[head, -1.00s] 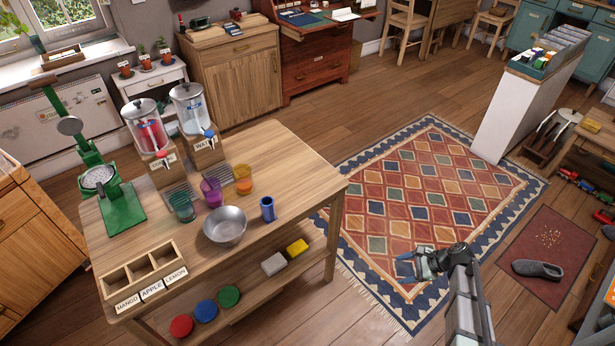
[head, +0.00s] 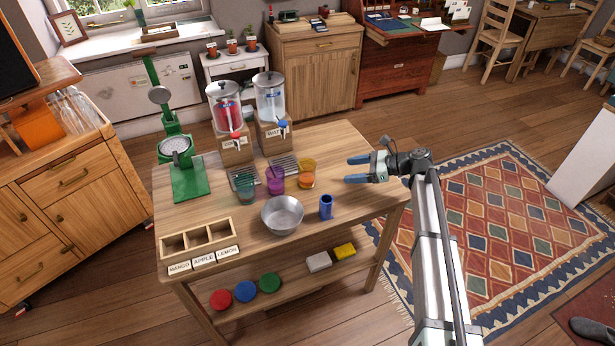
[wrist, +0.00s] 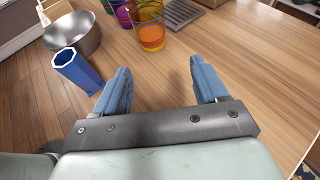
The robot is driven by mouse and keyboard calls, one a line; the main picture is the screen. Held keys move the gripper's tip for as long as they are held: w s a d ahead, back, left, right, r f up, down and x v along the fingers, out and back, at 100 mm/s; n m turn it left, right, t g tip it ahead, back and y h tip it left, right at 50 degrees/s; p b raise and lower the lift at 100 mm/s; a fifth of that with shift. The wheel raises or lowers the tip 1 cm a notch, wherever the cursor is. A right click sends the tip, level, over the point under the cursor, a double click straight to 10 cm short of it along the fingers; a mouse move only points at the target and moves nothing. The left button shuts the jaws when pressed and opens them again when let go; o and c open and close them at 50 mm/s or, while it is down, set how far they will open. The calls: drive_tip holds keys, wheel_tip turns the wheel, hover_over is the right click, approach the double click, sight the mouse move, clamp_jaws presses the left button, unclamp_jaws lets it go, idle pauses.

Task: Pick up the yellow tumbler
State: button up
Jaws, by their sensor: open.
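The yellow tumbler (head: 307,173) stands upright on the wooden table, clear yellow at the top and orange in its lower part. It also shows in the wrist view (wrist: 150,32), at the top, beyond the fingers. My gripper (head: 350,170), with blue fingers, is over the right part of the table, to the right of the tumbler and pointing at it. In the wrist view my gripper (wrist: 160,68) is open with nothing between the fingers. The tumbler is a short way ahead of the fingertips and apart from them.
A purple tumbler (head: 276,182) and a teal tumbler (head: 246,187) stand left of the yellow one. A steel bowl (head: 282,214) and a blue cup (head: 326,207) are in front. Two drink dispensers (head: 271,98) stand behind. The table right of the tumbler is clear.

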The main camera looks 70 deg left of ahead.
sight(305, 176)
drive_tip(key=s, duration=0.1)
drive_tip(key=s+a, duration=0.1)
drive_tip(key=s, duration=0.1)
drive_tip(key=shift+s+a+h, duration=0.1)
drive_tip(key=shift+a+h, duration=0.1)
drive_tip(key=shift+h, duration=0.1)
drive_tip(key=x, duration=0.8)
drive_tip(key=shift+x, duration=2.65)
drive_tip(key=shift+s+d, duration=0.15)
drive_tip(key=shift+d, duration=0.05)
drive_tip(key=c, duration=0.9)
